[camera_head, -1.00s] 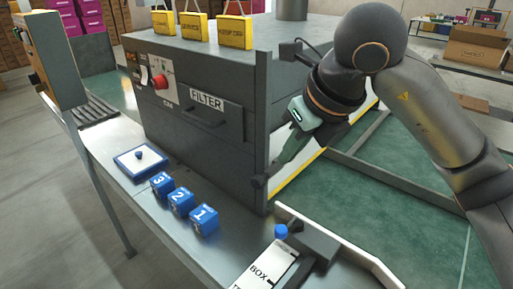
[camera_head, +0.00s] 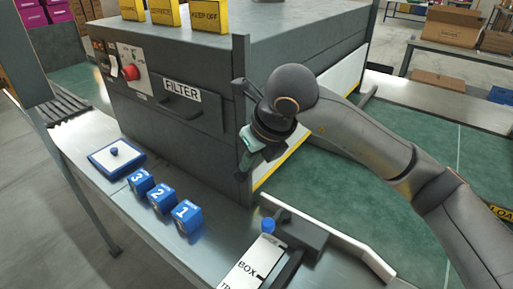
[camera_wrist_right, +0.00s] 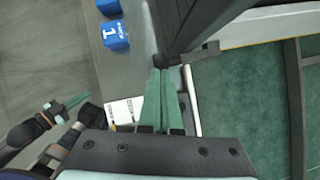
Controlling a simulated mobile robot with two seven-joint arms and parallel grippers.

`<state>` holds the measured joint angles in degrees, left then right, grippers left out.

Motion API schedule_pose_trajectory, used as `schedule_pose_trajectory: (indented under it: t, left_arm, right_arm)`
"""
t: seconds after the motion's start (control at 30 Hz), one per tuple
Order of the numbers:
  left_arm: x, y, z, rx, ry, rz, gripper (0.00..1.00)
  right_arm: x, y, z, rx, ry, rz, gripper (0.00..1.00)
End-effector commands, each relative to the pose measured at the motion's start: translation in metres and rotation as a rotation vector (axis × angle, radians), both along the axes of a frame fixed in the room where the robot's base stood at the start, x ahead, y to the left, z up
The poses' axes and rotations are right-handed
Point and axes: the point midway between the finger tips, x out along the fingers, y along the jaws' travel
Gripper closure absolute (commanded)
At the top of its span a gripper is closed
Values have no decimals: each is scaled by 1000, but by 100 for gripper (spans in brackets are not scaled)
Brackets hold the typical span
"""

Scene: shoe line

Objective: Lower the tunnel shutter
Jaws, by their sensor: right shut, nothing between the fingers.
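The grey tunnel housing (camera_head: 180,115) stands on the metal bench. On its right end a white panel with a yellow lower edge (camera_head: 318,112) shows, partly behind my right arm; I take it for the shutter, and it also shows in the wrist view (camera_wrist_right: 262,22). A dark upright post (camera_head: 241,75) stands at the housing's near right corner, with a dark knob (camera_wrist_right: 174,58) low on it. My right gripper (camera_head: 243,172) is shut and empty, its tips close to the knob; contact cannot be told. My left gripper (camera_wrist_right: 78,101) shows only in the wrist view, its jaws unclear.
Blue blocks numbered 3, 2 and 1 (camera_head: 163,197) and a blue-edged tray with a knob (camera_head: 117,157) lie on the bench. Yellow signs (camera_head: 165,12) stand on the housing. Green floor lies right.

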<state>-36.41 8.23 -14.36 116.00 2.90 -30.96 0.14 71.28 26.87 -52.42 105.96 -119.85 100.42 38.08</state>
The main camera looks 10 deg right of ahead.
Motion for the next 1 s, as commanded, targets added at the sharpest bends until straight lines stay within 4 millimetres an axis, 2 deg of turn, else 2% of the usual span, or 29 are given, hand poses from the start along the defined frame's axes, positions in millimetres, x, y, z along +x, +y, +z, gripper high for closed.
schedule_pose_trajectory:
  t: [0.2,0.67,1.0]
  left_arm:
    - [0,0,0,0,1,0,100]
    - [0,0,-3,1,0,1,100]
    - [0,3,-30,3,-8,4,100]
  right_arm:
    - [8,4,-17,0,1,1,100]
    - [9,4,-22,0,0,1,100]
    - [9,4,-63,-1,1,1,100]
